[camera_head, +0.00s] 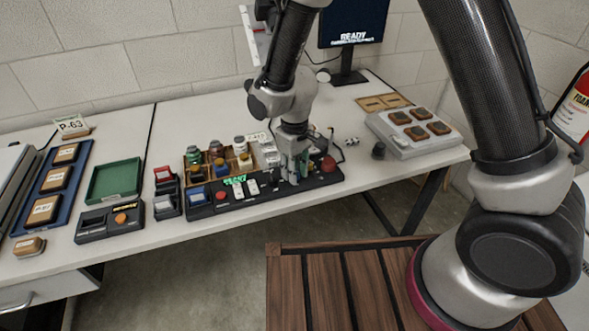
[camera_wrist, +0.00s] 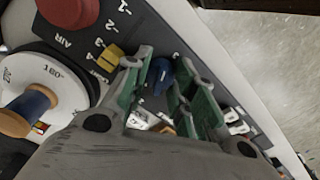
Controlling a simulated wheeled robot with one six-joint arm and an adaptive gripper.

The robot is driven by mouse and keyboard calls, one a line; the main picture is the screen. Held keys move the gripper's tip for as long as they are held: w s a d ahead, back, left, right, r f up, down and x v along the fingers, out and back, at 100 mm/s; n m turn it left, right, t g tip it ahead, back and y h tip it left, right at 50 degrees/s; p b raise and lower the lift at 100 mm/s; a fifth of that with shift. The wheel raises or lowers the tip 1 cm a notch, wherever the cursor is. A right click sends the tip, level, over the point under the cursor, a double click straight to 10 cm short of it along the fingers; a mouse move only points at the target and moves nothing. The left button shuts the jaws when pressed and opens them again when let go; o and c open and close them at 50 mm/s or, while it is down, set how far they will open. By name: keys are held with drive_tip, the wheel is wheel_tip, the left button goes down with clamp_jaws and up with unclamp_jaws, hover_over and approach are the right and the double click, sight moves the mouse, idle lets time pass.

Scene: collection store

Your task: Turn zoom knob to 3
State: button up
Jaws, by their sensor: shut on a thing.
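In the wrist view a blue knob (camera_wrist: 159,72) stands on the dark control panel (camera_wrist: 155,40), between the green-padded fingers of my gripper (camera_wrist: 163,82). My gripper is shut on this knob. Its label and pointer mark are hidden or too small to read, so its setting cannot be told. In the head view my gripper (camera_head: 291,172) reaches down to the right part of the long black control panel (camera_head: 222,206), and the knob is hidden there.
A yellow knob (camera_wrist: 108,59) with printed numbers beside it and a large red button (camera_wrist: 68,12) are close to the fingers. A white dial (camera_wrist: 57,80) with a wooden spool lies left. A wooden crate of jars (camera_head: 187,177) stands behind the panel.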

drive_tip(key=m, duration=0.5)
idle(0.5)
drive_tip(key=o, duration=1.1)
drive_tip(key=shift+c, duration=0.2)
wheel_tip(320, 180, up, 12)
